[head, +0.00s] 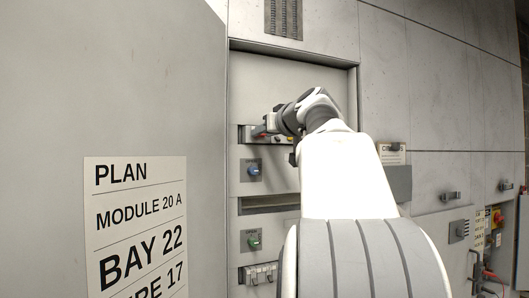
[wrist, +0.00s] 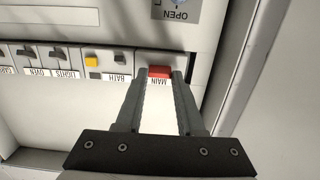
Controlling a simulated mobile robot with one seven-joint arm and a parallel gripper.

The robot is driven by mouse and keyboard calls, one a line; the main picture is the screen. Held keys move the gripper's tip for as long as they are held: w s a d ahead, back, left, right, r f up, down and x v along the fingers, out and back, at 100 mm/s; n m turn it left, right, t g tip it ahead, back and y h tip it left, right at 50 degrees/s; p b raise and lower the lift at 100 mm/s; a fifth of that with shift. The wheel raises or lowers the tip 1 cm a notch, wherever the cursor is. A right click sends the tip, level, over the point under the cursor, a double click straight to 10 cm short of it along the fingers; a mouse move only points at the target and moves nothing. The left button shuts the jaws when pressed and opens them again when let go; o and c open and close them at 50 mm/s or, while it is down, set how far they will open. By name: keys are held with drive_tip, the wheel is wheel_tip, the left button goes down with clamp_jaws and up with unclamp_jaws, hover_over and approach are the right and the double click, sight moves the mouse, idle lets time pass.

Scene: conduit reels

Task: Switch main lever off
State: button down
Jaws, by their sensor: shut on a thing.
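The main lever (wrist: 160,71) is a small red switch at the end of a row of breakers, with an upside-down MAIN label beneath it in the wrist view. My gripper (wrist: 157,78) has one finger on each side of the red lever and is shut on it. In the head view my gripper (head: 271,123) reaches into the open cabinet at the breaker row, and a bit of the red lever (head: 259,131) shows beside it. My wrist hides part of the row there.
Below the row are a blue knob (head: 254,171) and a green knob (head: 254,242). The open cabinet door (head: 130,80) stands close on the left.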

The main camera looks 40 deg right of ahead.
drive_tip(key=shift+f+t+h+b, duration=0.15)
drive_tip(key=shift+f+t+b, duration=0.8)
drive_tip(key=shift+b, duration=2.75)
drive_tip(key=shift+f+t+h+b, duration=0.15)
drive_tip(key=shift+f+t+b, duration=0.8)
drive_tip(key=shift+b, duration=2.7)
drive_tip(key=t+b, duration=0.1)
drive_tip(key=b, duration=0.1)
drive_tip(key=t+h+b, duration=0.1)
drive_tip(key=b, duration=0.1)
drive_tip(key=shift+w+d+r+t+b, duration=0.1)
drive_tip(key=shift+w+r+t+b, duration=0.1)
drive_tip(key=shift+t+b, duration=0.5)
drive_tip(key=shift+b, duration=0.2)
drive_tip(key=shift+w+b, duration=0.1)
drive_tip(key=shift+b, duration=0.4)
drive_tip(key=shift+r, duration=0.1)
drive_tip(key=c, duration=0.5)
unclamp_jaws()
